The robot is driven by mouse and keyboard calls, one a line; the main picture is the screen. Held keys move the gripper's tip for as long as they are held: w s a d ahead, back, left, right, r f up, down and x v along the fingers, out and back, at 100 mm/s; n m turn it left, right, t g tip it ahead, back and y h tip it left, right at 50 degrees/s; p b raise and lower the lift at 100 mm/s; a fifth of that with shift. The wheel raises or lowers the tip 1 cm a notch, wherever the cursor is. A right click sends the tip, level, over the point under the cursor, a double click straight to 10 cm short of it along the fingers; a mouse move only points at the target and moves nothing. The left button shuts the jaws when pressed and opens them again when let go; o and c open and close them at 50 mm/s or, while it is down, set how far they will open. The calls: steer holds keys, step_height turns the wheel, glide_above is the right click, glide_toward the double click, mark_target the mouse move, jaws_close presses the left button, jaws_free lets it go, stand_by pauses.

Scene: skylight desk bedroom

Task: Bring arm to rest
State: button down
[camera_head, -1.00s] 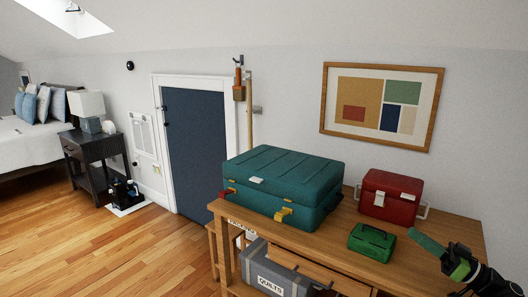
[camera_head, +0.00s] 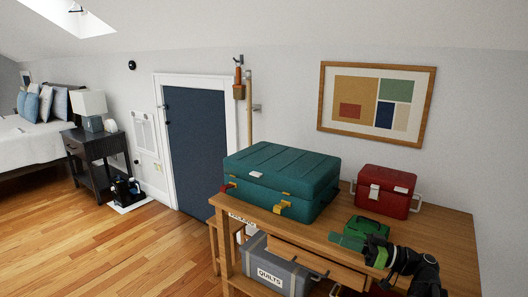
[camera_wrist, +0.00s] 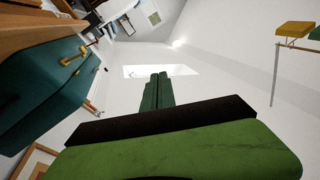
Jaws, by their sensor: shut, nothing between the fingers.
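My gripper (camera_head: 350,242) is at the lower right of the head view, in front of the small green box (camera_head: 366,228) on the wooden desk (camera_head: 450,238). Its green fingers are shut with nothing held, and they point left. In the wrist view my gripper's fingers (camera_wrist: 157,92) lie together, pointing toward the skylight. My black arm folds back toward the desk's right front and hides part of the desk. Whether the gripper touches the small green box cannot be told.
A large teal case (camera_head: 282,182) stands on the desk, left of the gripper. A red box (camera_head: 385,190) stands behind it. A grey quilts bin (camera_head: 270,272) sits below. A dark blue door (camera_head: 198,150) and open wood floor (camera_head: 90,245) lie to the left.

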steer(key=s+a+f+g+h, duration=0.3)
steer(key=a+f+g+h, duration=0.25)
steer(key=a+f, duration=0.95)
steer(key=s+d+f+m+g+h, duration=0.25)
steer(key=f+m+h, duration=0.25)
steer(key=f+h, duration=0.6)
steer(key=d+f+m+t+h, duration=0.1)
steer(key=d+f+m+h, duration=0.1)
steer(key=d+m, duration=0.5)
step_height(320, 180, up, 18)
steer(key=d+n+p, duration=0.1)
steer(key=p, duration=1.7)
steer(key=shift+w+d+r, duration=0.15)
steer(key=shift+w+d, duration=0.1)
steer(key=shift+d, duration=0.1)
steer(key=c, duration=2.2)
jaws_free()
